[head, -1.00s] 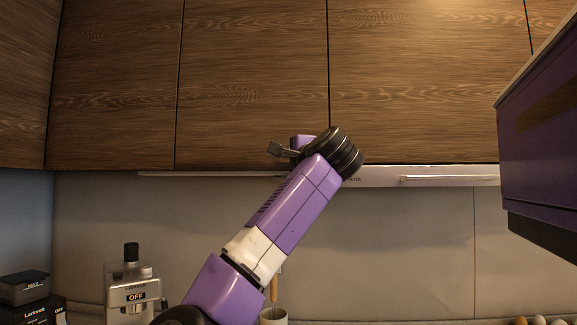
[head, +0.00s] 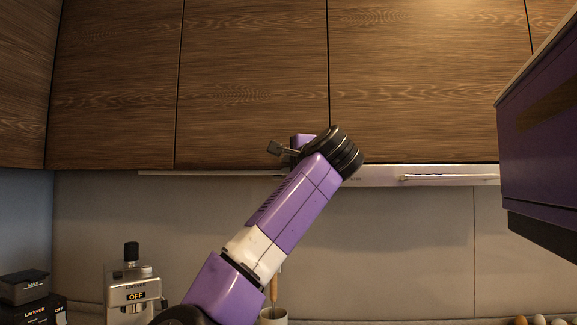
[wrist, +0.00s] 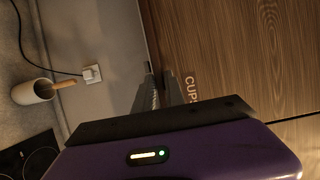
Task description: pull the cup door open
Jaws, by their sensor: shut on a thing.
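The cup door is the middle brown wood-grain cupboard door (head: 255,80) in the head view. It looks flush with its neighbours. In the wrist view the door (wrist: 225,50) fills the upper right, with a sideways label reading "CUP", partly hidden, beside my fingers. My gripper (wrist: 162,92) is at the door's lower edge, with a finger on each side, shut on that edge.
Another wood door (head: 425,80) adjoins on the right, with a pale hood strip (head: 420,176) below. A coffee machine (head: 131,290) and a utensil cup (head: 272,317) stand on the counter. The wrist view shows a wall socket (wrist: 92,73) and dark hob (wrist: 25,158).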

